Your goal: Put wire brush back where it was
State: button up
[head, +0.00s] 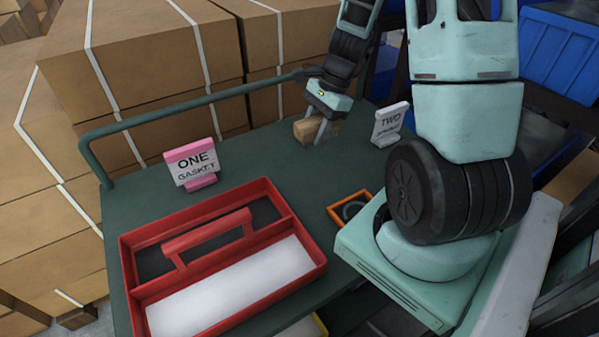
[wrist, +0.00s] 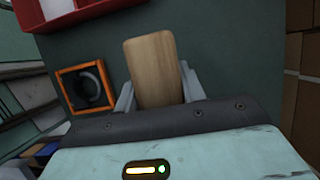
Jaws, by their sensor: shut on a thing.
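My gripper (head: 323,128) is over the far part of the green cart top, between the two signs. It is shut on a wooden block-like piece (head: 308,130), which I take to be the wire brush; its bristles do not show. In the wrist view the pale wooden back (wrist: 153,70) stands out between the two grey fingers (wrist: 158,95). I cannot tell whether it touches the cart top. A red tote with a handle (head: 315,262) sits at the near left of the cart, with a dark compartment and a white-floored compartment.
A pink sign reading ONE GASKET (head: 196,163) stands behind the tote, and a white sign reading TWO (head: 390,124) stands right of my gripper. A small orange tray (head: 337,207) holds a dark ring (wrist: 90,88). A green rail (head: 210,98) runs along the far edge, before stacked cartons.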

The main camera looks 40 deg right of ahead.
aim_at(308, 172)
notch_tip(308, 172, down, 10)
jog(key=shift+w+b, duration=0.15)
jog(key=shift+b, duration=0.2)
jog(key=shift+f, duration=0.15)
jog(key=o, duration=1.1)
